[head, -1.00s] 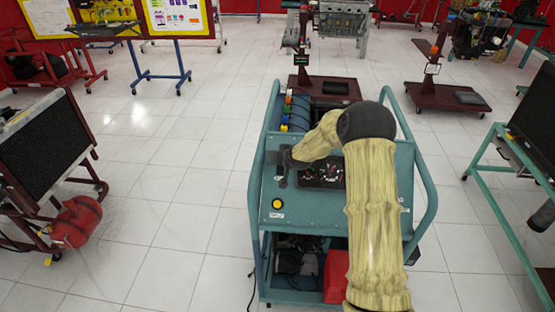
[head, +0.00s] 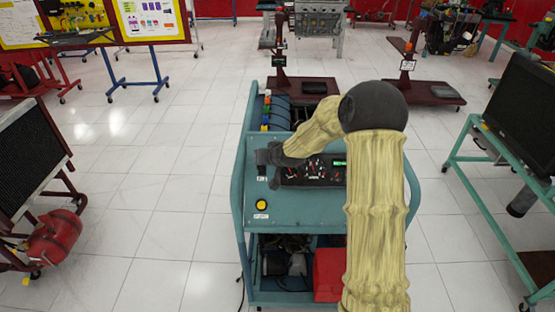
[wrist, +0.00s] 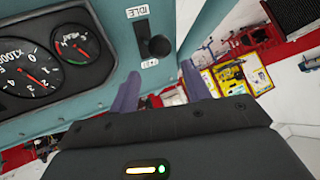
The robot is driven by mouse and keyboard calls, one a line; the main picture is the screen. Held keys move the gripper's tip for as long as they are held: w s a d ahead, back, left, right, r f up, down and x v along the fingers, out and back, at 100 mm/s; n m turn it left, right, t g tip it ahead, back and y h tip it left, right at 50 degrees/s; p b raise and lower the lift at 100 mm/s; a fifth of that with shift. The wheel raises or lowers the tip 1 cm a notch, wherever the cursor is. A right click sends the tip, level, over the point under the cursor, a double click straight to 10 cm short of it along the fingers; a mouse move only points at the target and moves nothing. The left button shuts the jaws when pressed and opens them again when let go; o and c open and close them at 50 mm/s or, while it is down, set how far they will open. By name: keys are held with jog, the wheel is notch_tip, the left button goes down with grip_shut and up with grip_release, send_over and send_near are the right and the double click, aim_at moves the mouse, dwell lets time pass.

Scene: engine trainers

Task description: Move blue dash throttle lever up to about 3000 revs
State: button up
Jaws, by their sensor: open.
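The throttle lever (wrist: 157,47) is a short black lever with a round knob on the blue dash panel (wrist: 110,12). In the wrist view it stands beside an IDLE label. My gripper (wrist: 159,70) is open, one finger on each side of the picture just below the knob; I cannot tell whether either touches it. The rev counter (wrist: 28,68), marked x1000, shows a red needle I cannot read exactly. In the head view my gripper (head: 266,166) is at the panel's upper left, and the lever cannot be made out there.
A smaller gauge (wrist: 77,43) sits beside the rev counter. A yellow button (head: 261,205) is on the panel's lower left. The trainer's side rail (head: 238,190) runs along its left. A monitor stand (head: 500,170) is at right.

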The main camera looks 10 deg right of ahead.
jog(key=b+v, duration=0.1)
jog(key=v, duration=0.9)
jog(key=shift+s, duration=0.25)
jog(key=shift+a, duration=0.1)
jog(key=shift+c, duration=0.5)
jog(key=c, duration=0.3)
jog(key=s, duration=0.2)
jog(key=s+f+g, duration=0.1)
jog(key=s, duration=0.1)
jog(key=s+f+g+h, duration=0.1)
jog(key=s, duration=0.1)
jog(key=shift+s+n, duration=0.1)
jog(key=shift+n, duration=0.2)
grip_shut()
jog(key=s+d+f+g+h, duration=0.1)
jog(key=s+g, duration=0.3)
jog(key=s, duration=1.6)
jog(key=shift+d+f+g+h, duration=0.3)
jog(key=shift+d+f+h, duration=0.1)
jog(key=shift+d, duration=0.15)
jog(key=shift+r, duration=0.1)
